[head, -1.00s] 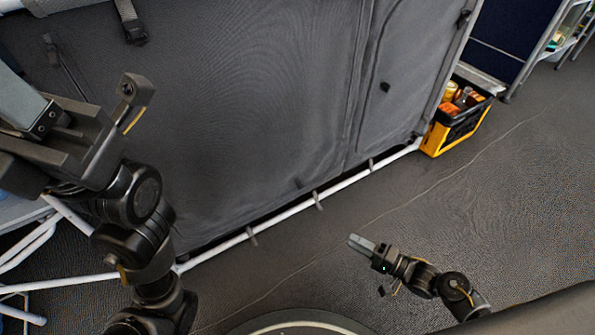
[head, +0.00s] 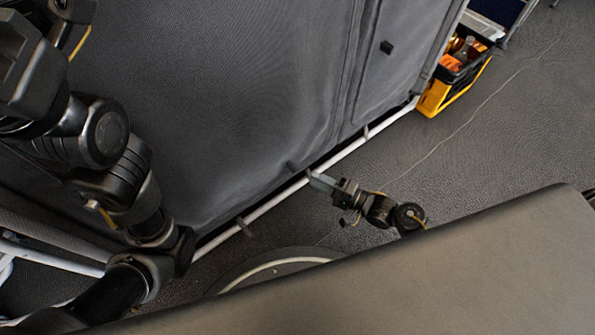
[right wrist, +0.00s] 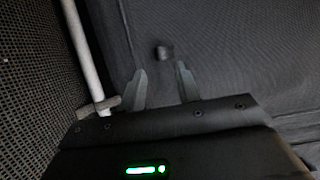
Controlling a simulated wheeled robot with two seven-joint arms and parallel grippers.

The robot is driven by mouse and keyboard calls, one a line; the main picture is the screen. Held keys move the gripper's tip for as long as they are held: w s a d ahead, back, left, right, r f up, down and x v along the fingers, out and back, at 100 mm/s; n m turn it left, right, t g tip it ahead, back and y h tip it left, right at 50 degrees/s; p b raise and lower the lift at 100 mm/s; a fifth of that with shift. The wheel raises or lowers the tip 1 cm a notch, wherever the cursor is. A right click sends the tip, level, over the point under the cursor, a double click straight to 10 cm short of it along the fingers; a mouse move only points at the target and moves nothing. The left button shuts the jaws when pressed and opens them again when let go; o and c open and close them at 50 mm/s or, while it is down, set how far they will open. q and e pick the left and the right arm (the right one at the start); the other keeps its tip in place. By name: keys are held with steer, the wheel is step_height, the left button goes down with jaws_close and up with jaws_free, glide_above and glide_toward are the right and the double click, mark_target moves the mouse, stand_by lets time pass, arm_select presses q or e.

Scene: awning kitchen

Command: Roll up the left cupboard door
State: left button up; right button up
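The left cupboard door is a large dark grey fabric panel (head: 220,100) that hangs flat and unrolled down to near the white bottom rail (head: 265,205). My right gripper (head: 318,181) is low, beside the rail near the panel's bottom edge. In the right wrist view, its two fingers (right wrist: 160,86) are apart with nothing between them.
A black and yellow crate (head: 452,88) with bottles stands on the floor at the cupboard's right end. Small grey tabs (head: 244,227) sit along the rail. Open dark floor (head: 470,150) lies right of the rail.

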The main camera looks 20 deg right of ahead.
steer(key=b+x, duration=0.3)
steer(key=x, duration=0.4)
steer(key=shift+c, duration=0.4)
jaws_close()
